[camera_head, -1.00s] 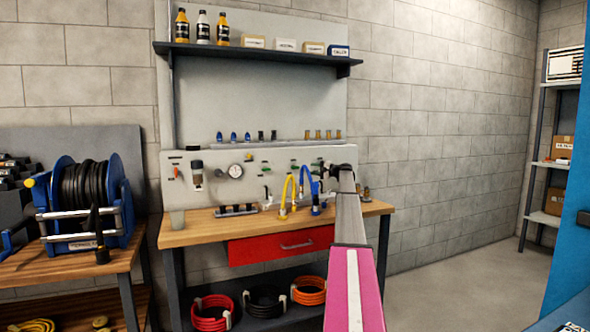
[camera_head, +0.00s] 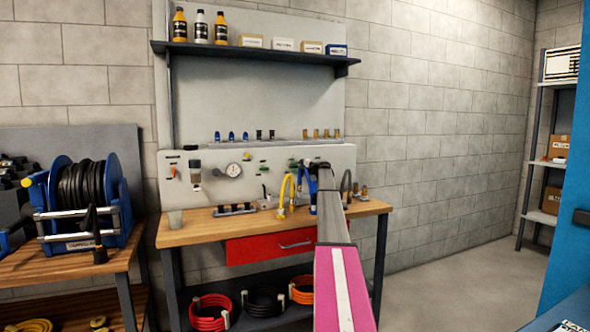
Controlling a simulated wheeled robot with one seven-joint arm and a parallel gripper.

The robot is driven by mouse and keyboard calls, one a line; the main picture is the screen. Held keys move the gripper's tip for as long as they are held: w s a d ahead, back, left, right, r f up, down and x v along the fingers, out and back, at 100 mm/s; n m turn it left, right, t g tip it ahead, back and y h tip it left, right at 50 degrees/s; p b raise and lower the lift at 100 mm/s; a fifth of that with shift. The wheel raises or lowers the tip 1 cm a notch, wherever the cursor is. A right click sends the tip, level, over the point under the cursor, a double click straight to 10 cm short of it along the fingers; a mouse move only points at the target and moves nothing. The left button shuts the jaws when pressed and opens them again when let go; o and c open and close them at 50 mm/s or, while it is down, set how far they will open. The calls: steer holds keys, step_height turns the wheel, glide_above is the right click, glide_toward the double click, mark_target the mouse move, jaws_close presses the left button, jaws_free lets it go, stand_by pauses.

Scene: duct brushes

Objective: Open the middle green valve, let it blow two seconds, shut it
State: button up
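Which piece is the middle green valve is too small to tell, and part of the panel's right side is hidden behind my arm. My dark gripper (camera_head: 312,165) is at the far end of my arm, in front of the panel's right part, near the tops of the yellow hose (camera_head: 284,192) and blue hose (camera_head: 312,190). Its fingers are too small and dark to read, and whether it touches anything cannot be told.
The wooden bench (camera_head: 190,232) has a red drawer (camera_head: 265,247) and coiled hoses below. A grey hose (camera_head: 346,186) stands right of my arm. A shelf (camera_head: 250,53) with bottles and boxes hangs above. A blue hose reel (camera_head: 85,205) stands left. Floor is clear at right.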

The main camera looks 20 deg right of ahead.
jaws_close()
steer(key=n+g+h, duration=0.1)
steer(key=n+h, duration=0.1)
steer(key=shift+r+n+g, duration=0.15)
steer(key=shift+n+g, duration=0.15)
steer(key=n+g+h, duration=0.1)
steer(key=n+h, duration=0.1)
steer(key=h, duration=0.1)
steer(key=shift+a+r+h, duration=0.1)
steer(key=shift+h, duration=0.2)
steer(key=n+h, duration=0.1)
steer(key=h, duration=0.1)
steer(key=n+g+h, duration=0.1)
steer(key=shift+s+a+n+h, duration=0.1)
steer(key=shift+a+n+h, duration=0.05)
steer(key=shift+n+h, duration=0.85)
steer(key=shift+h, duration=0.8)
